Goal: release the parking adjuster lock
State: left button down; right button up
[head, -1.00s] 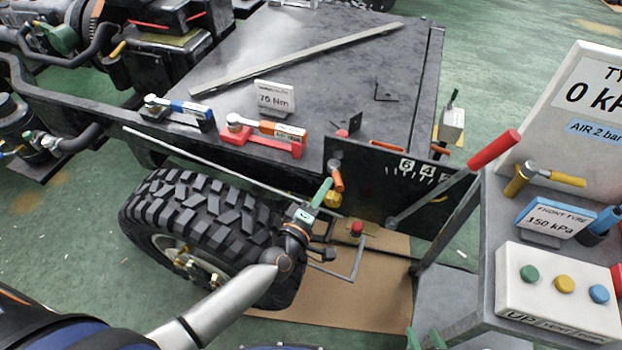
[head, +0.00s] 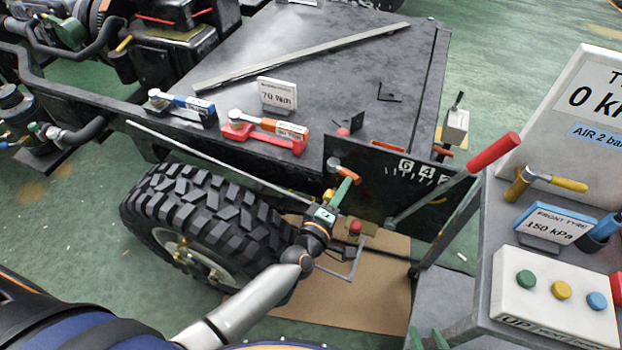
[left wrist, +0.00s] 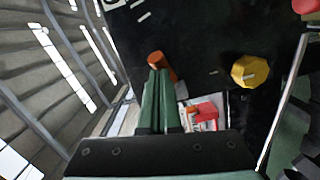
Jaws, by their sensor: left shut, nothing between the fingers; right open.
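A black upright panel (head: 385,190) stands at the chassis corner behind the tyre. A short orange lever (head: 347,172) on it slants down to the right; I take it to be the lock. A yellow knob (left wrist: 250,70) shows beside it in the left wrist view. My left gripper (head: 350,182) is shut and empty, its green fingertips right at the orange lever. The lever also shows in the left wrist view (left wrist: 161,65), just past the fingertips; contact is hard to tell. My right gripper (head: 427,340) is open at the bottom edge, only its green fingertips showing.
A long red-handled lever (head: 493,150) rises to the right of the panel. A big tyre (head: 205,225) is left of my left gripper. A red knob (head: 355,227) sits below it. A cart with a button box (head: 555,295) stands at right.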

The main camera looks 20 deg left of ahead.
pick_arm(q)
jog(key=shift+w+d+r, duration=0.2)
jog(key=shift+d+r, duration=0.15)
jog(key=shift+d, duration=0.35)
jog(key=shift+s, duration=0.2)
jog(key=s+a+p, duration=0.2)
jog(key=s, duration=0.5)
jog(key=shift+s+a+f, duration=0.15)
jog(key=shift+a+f, duration=0.05)
jog(key=shift+a, duration=0.05)
jog(key=shift+s+f, duration=0.1)
jog(key=shift+s, duration=0.05)
